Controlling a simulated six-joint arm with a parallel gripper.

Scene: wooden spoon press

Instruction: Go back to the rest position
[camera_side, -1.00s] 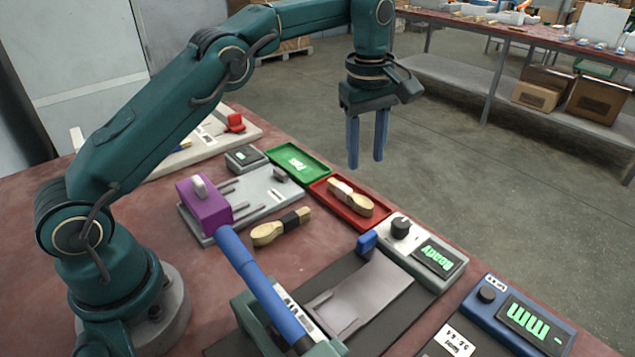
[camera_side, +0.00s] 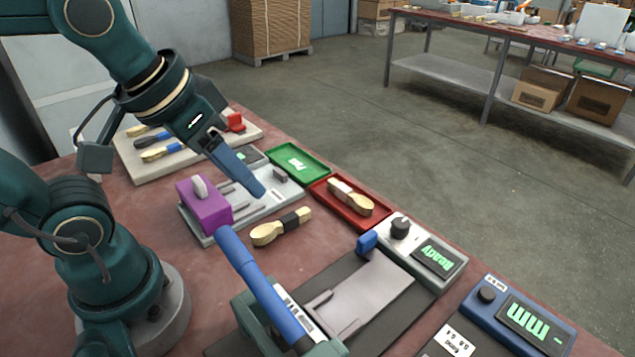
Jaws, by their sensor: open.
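My gripper (camera_side: 252,183) is empty and hangs over the grey fixture with the purple block (camera_side: 203,208). It is tilted, with its blue fingers pointing down and to the right. The fingers overlap in this view, so the gap between them is hidden. A wooden spoon with a dark band (camera_side: 281,227) lies on the red table, to the right of the purple block and apart from the fingers. Another spoon (camera_side: 350,197) lies in the red tray (camera_side: 318,188).
A green tray (camera_side: 297,163) stands behind the red tray. A pale board (camera_side: 131,167) with several spoons is at the back left. A press with a blue lever (camera_side: 262,284) and a "Ready" display (camera_side: 437,257) stands in front. A blue meter (camera_side: 520,318) is at the right.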

